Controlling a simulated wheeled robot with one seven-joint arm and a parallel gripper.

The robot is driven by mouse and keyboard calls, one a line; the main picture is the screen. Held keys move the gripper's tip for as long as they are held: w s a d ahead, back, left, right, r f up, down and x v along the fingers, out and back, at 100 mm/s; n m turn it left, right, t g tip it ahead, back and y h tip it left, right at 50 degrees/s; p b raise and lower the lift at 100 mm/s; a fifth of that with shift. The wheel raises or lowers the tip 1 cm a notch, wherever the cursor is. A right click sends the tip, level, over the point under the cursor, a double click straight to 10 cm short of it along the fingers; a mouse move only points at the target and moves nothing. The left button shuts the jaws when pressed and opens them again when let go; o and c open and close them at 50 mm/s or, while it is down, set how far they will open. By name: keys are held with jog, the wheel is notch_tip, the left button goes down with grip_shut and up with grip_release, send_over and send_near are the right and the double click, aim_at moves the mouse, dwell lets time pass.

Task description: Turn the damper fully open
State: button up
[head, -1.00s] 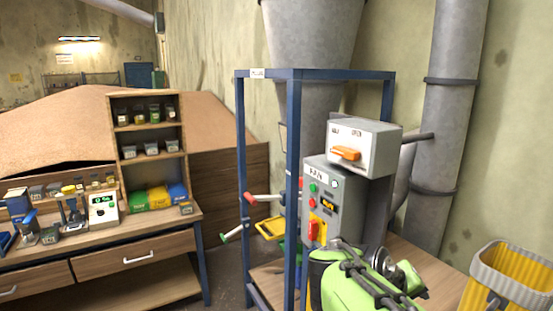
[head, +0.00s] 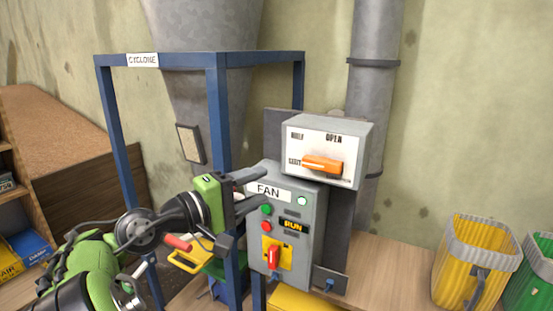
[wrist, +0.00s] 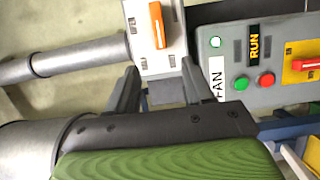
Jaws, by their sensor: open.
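The damper box (head: 327,149) is a pale grey box above the fan panel, with labels reading like HALF, OPEN and SHUT. Its orange handle (head: 322,165) lies nearly level, its left end by the SHUT label. In the wrist view the orange handle (wrist: 157,25) shows at the top, beyond my fingertips. My gripper (head: 250,190) is open and empty, left of the damper box and in front of the cyclone frame, apart from the handle. In the wrist view its two fingers (wrist: 158,85) stand apart below the damper box (wrist: 172,50).
The grey FAN panel (head: 287,235) has lit RUN text, round buttons and a red switch (head: 273,257). The blue cyclone frame (head: 217,150) stands close behind my arm. Yellow (head: 470,270) and green (head: 530,280) bins stand at right. Space right of the damper box is clear.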

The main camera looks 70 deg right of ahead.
aim_at(318, 166)
jog(key=x, duration=0.8)
jog(key=s+x, duration=0.1)
jog(key=x, duration=0.7)
jog(key=shift+r+b, duration=0.15)
jog(key=shift+b, duration=0.15)
grip_shut()
